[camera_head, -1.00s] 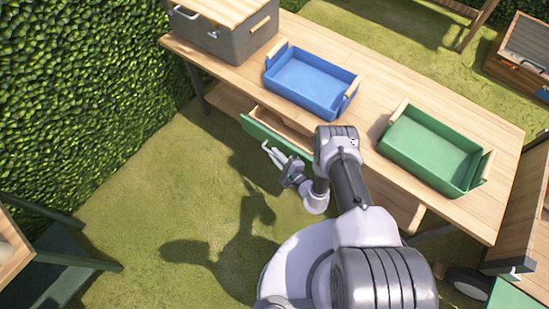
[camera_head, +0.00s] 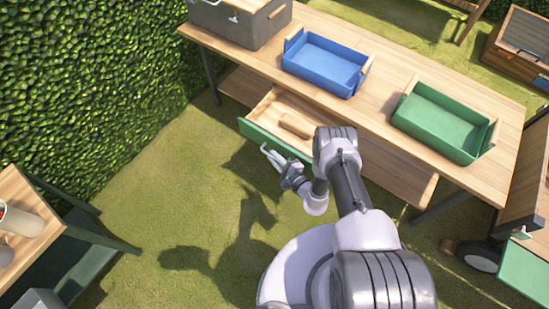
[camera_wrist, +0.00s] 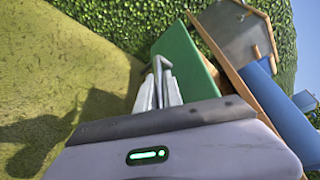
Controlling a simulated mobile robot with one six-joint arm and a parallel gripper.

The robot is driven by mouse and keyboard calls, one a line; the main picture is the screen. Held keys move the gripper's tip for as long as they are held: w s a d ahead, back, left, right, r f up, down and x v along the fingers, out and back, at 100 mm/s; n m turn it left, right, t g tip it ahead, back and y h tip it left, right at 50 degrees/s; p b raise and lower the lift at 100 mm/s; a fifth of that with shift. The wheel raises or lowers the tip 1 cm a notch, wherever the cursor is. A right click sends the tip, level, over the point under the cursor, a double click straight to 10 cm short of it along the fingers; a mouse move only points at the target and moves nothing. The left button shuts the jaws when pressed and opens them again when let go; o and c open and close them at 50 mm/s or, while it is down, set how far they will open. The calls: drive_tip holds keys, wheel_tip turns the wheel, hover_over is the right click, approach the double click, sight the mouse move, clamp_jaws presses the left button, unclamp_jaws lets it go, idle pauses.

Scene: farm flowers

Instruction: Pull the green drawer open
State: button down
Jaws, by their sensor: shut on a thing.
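The green drawer (camera_head: 262,138) sticks out from under the wooden table, with its green front facing me and its wooden inside showing. A light wooden roller-like object (camera_head: 296,125) lies in it. My gripper (camera_head: 270,156) is at the drawer's front, shut on its handle. In the wrist view the gripper's fingers (camera_wrist: 160,90) close around the grey handle (camera_wrist: 161,64) beside the green front (camera_wrist: 183,62). My arm hides the right part of the drawer in the head view.
On the table (camera_head: 385,85) stand a blue tray (camera_head: 325,66), a green tray (camera_head: 440,120) and a grey box (camera_head: 238,22). A hedge (camera_head: 80,80) is at the left. A side table (camera_head: 30,225) is at lower left. Grass between is clear.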

drive_tip(key=c, duration=1.8)
unclamp_jaws()
drive_tip(key=shift+o, duration=0.2)
drive_tip(key=p+v, duration=0.6)
drive_tip(key=v, duration=1.1)
drive_tip(key=shift+s+r, duration=0.15)
